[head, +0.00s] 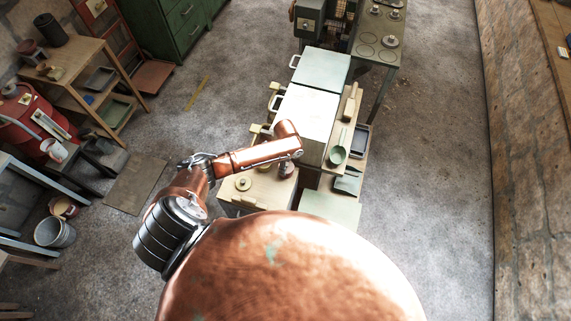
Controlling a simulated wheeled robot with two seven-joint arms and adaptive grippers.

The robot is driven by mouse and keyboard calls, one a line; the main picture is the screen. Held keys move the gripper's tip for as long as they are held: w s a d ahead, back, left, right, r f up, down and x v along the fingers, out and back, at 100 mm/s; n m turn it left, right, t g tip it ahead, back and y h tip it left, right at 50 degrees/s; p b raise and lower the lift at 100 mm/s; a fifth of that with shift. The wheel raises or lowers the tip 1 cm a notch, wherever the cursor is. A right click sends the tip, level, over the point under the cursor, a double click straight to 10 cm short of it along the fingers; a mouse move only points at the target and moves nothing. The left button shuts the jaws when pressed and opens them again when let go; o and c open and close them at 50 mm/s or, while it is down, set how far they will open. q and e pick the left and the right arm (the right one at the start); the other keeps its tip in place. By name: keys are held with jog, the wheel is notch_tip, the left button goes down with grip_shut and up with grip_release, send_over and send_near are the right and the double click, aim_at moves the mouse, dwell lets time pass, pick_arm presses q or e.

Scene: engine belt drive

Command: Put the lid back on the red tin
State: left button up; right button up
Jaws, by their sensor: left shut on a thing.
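My left arm reaches in from the left over a small wooden-topped table (262,190). My left gripper (287,169) is at its end, small and dark below the copper forearm, and partly hidden by it. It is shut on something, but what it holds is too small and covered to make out. A pale round piece with a darker centre (243,183) lies on the table to the left of the gripper. I cannot tell whether it is the lid. I cannot make out the red tin for certain. My right gripper is not in view.
A white-topped cabinet (305,112) stands just beyond the table. A green ladle-like tool (338,154) and dark trays (361,140) lie to its right. A stove-like bench (378,35) stands farther back. The floor to the right is free.

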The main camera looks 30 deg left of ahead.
pick_arm(q)
jog(key=o, duration=0.9)
jog(key=o, duration=0.5)
